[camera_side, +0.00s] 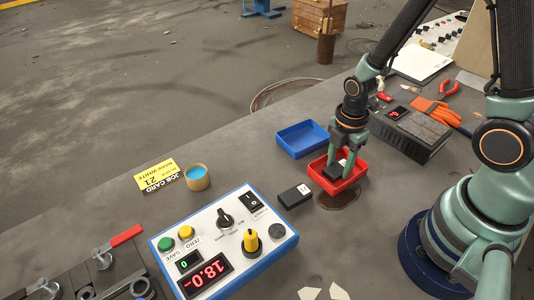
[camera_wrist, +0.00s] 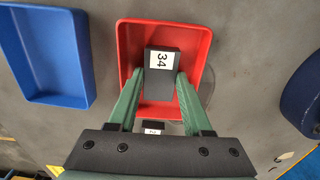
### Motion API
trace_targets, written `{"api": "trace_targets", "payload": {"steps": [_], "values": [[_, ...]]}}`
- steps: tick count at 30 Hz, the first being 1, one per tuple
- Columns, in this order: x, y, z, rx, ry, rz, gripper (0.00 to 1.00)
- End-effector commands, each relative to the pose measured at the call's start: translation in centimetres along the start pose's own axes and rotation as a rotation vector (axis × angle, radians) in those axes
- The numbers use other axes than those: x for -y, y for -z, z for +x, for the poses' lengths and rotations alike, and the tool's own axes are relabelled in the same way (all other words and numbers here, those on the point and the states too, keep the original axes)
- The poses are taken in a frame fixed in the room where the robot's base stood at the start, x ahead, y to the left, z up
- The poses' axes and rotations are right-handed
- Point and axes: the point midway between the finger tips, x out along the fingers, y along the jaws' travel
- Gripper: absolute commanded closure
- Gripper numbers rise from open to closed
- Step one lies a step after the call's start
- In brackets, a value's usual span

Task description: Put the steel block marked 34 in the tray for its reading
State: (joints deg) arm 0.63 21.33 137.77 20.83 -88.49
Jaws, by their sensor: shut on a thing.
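The steel block marked 34 (camera_wrist: 161,72) is dark with a white label. My gripper (camera_wrist: 161,82) is shut on it, one green finger on each side. In the side view my gripper (camera_side: 341,160) holds the block (camera_side: 333,172) within the outline of the red tray (camera_side: 352,184). I cannot tell whether the block touches the tray floor. The blue tray (camera_side: 302,139) stands empty beside the red one, and shows at left in the wrist view (camera_wrist: 45,50).
A second dark block (camera_side: 294,196) with a white label lies in front of the red tray. A tan cup with blue contents (camera_side: 197,177) and a yellow job card (camera_side: 157,176) are at left. A grey instrument (camera_side: 409,132) and orange gloves (camera_side: 437,111) are at right.

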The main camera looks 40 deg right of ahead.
Motion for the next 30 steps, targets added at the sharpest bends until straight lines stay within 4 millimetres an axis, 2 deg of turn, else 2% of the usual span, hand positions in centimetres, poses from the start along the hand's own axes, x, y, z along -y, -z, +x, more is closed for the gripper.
{"api": "trace_targets", "payload": {"steps": [1,2,3,4,17,23,30], "values": [[0.0,0.0,0.1,0.0,0.001,0.0,1.0],[0.0,0.0,0.1,0.0,0.001,0.0,0.39],[0.0,0.0,0.1,0.0,0.001,0.0,0.24],[0.0,0.0,0.1,0.0,0.001,0.0,0.21],[-0.1,0.0,-0.5,0.0,-0.003,0.0,0.21],[-0.1,0.0,-2.7,0.0,-0.006,0.0,0.21],[-0.2,0.0,-6.4,0.0,-0.007,0.0,0.21]]}}
